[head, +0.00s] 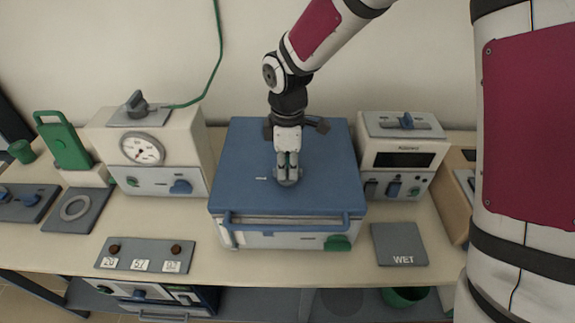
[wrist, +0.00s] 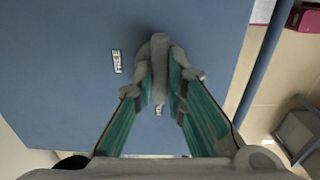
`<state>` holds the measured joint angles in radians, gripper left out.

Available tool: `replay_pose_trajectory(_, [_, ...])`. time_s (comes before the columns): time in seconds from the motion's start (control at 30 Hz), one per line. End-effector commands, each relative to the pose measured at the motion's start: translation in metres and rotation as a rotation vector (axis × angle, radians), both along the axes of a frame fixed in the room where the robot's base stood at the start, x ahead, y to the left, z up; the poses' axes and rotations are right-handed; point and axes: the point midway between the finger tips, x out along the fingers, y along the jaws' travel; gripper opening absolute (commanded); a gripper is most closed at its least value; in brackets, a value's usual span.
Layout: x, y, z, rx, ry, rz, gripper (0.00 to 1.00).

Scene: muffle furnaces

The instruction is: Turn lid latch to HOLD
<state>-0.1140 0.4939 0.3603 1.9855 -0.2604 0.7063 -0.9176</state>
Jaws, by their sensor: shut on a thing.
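The furnace (head: 280,150) has a wide blue lid, which lies closed on a white body at the middle of the bench. A small grey latch (head: 289,184) sits on the lid and also shows in the wrist view (wrist: 159,46). My gripper (head: 287,176) points down from above, with its fingers closed on the latch. The fingers hide part of the latch. A white label (wrist: 116,61) lies left of the latch in the wrist view; I cannot read its lettering surely. A small white mark shows between the fingers.
A blue handle bar (head: 290,222) runs along the lid's front edge. A gauge unit (head: 150,150) stands left and a display unit (head: 402,155) right. A grey WET plate (head: 399,243) and a numbered plate (head: 145,255) lie in front. The lid around the latch is clear.

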Motion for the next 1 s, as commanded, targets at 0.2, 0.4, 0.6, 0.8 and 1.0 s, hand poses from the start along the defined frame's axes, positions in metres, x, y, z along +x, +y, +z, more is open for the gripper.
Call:
replay_pose_trajectory(0.2, [0.001, 0.000, 0.000, 0.000, -0.002, 0.002, 0.33])
replay_pose_trajectory(0.4, [0.000, 0.000, 0.000, 0.000, -0.001, 0.001, 0.33])
replay_pose_trajectory(0.6, [0.001, 0.000, 0.006, 0.001, -0.003, 0.000, 0.33])
replay_pose_trajectory(0.8, [0.001, 0.000, 0.036, 0.002, -0.006, -0.002, 0.33])
replay_pose_trajectory(1.0, [0.002, 0.000, 0.078, 0.001, -0.006, -0.001, 0.33])
